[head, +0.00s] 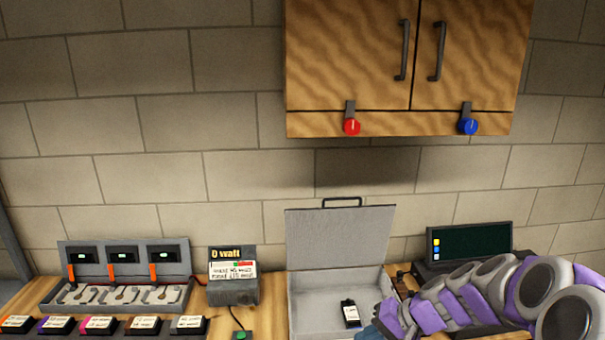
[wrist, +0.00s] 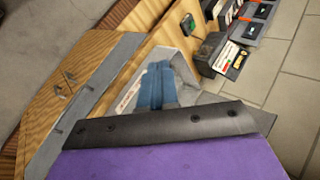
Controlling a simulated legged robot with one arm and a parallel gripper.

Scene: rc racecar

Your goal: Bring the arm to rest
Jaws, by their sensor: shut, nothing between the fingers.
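My arm, purple and grey, reaches in from the right of the head view, low over the workbench. My gripper (head: 372,332) is at the lower edge of that view, at the front right of an open grey case (head: 340,235). In the wrist view its two blue fingers (wrist: 159,72) lie together, shut, with nothing seen between them. The case shows behind the fingers. A small black item with a white label (head: 350,313) lies in the case, just left of my gripper in the head view. Whether the fingers touch the case cannot be told.
A laptop (head: 465,245) stands behind my arm. A labelled power box (head: 233,275) and a charger rack (head: 120,272) stand left of the case, with several labelled packs (head: 100,325) in front.

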